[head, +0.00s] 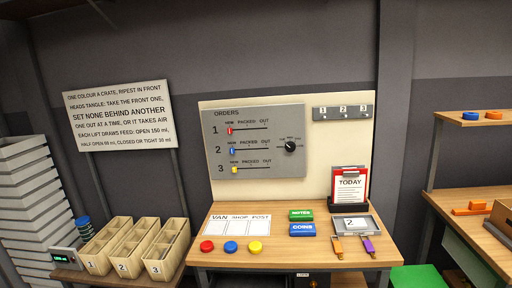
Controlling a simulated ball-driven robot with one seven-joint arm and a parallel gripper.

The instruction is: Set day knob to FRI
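The day knob (290,147) is a small round black knob at the right of the grey ORDERS board (255,180). Tiny labels ring it, too small to read. A light mark shows on the knob, but I cannot tell which day it points to. The board is fixed to a pale back panel above a wooden desk. My gripper is not in view, and nothing hides the knob.
The wooden desk (285,258) below bears red, blue and yellow discs, green and blue boxes, a TODAY clipboard (349,186) and a tray with tags. Wooden crates (165,250) stand at left, shelves at right. The space before the board looks clear.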

